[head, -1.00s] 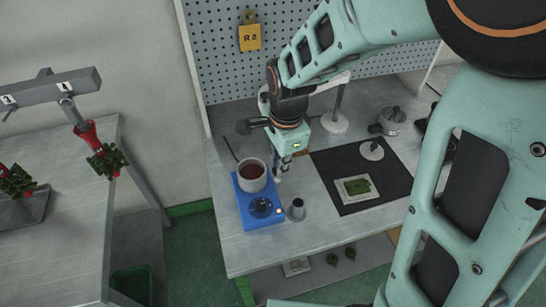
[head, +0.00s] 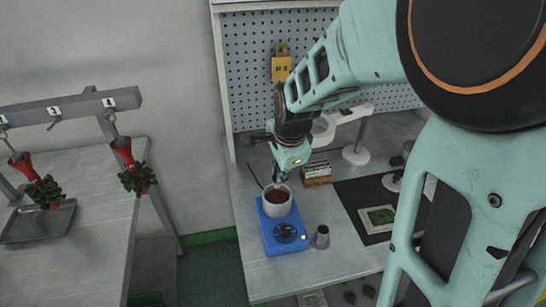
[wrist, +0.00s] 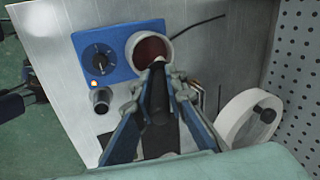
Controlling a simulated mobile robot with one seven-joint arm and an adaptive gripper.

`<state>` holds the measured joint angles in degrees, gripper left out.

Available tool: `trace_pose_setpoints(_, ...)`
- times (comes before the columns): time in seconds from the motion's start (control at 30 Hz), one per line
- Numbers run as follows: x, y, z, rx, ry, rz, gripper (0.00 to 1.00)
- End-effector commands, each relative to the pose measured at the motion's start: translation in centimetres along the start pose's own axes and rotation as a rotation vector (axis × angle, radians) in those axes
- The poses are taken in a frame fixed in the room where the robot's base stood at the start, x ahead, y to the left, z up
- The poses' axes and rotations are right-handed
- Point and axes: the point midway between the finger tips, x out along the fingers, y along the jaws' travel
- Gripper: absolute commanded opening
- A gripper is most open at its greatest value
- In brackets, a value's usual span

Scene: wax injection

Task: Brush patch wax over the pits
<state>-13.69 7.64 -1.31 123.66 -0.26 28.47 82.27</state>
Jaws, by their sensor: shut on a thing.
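My gripper (head: 280,178) is shut on a brush with a dark handle (wrist: 158,105). In the wrist view the brush's pale tip (wrist: 158,62) is at the near rim of the wax pot; I cannot tell whether it touches the wax. The white pot (head: 270,211) holds dark red-brown wax (head: 278,196) and sits on a blue heater (head: 282,236) with a dial and a lit orange lamp.
A small metal cup (head: 321,237) stands right of the heater. A slatted block (head: 317,173) and a ring lamp on a stand (head: 355,153) are behind. A pegboard closes the back. At left, a rail (head: 70,108) carries red-and-green trees above another table.

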Motion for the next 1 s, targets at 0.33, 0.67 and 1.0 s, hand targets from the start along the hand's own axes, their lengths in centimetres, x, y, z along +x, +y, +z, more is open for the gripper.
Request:
trace_pose_setpoints(0.33, 2.4, 0.9, 0.1, 0.001, 0.000, 0.001, 0.00)
trace_pose_setpoints(0.67, 5.3, 2.0, 0.3, 0.000, 0.000, 0.001, 0.00)
trace_pose_setpoints(1.0, 5.6, 2.0, 0.3, 0.000, 0.000, 0.000, 0.00)
